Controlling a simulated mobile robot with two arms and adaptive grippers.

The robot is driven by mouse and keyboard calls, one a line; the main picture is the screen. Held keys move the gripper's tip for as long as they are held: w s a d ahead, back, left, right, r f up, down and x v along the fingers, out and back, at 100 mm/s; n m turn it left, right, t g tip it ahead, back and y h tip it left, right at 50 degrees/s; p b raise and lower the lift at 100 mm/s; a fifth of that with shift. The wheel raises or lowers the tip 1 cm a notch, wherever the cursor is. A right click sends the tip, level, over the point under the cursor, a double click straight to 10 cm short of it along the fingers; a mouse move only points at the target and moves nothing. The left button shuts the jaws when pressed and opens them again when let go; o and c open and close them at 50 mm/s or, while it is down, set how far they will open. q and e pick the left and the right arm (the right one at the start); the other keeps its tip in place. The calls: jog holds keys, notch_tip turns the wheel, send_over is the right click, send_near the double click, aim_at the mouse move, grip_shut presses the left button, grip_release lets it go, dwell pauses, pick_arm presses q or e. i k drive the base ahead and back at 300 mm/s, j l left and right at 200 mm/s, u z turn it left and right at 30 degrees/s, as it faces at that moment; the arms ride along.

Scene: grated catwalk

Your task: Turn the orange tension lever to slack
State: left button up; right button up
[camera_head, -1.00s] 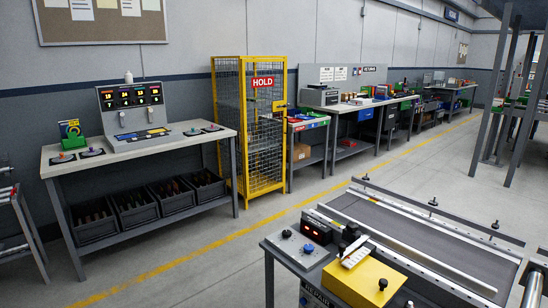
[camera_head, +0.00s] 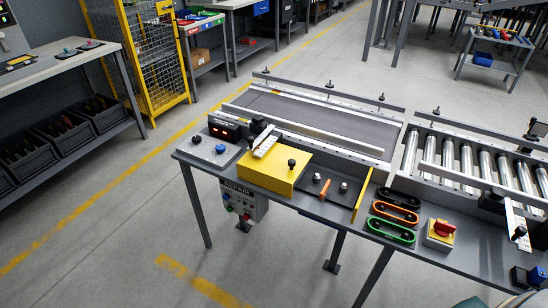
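A small orange lever (camera_head: 325,189) stands slanted on a dark grey plate on the bench, between a yellow box and an upright yellow plate. Any slack marking is too small to read. Neither of my grippers shows in the head view.
The yellow box (camera_head: 270,172) with a black knob is left of the lever, and the yellow plate (camera_head: 362,194) is right of it. Further right are black, orange and green oval pieces (camera_head: 392,232), a red switch (camera_head: 440,231) and rollers (camera_head: 480,165). A belt (camera_head: 310,118) runs behind.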

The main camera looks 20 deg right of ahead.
aim_at(323, 194)
jog(key=z, duration=0.85)
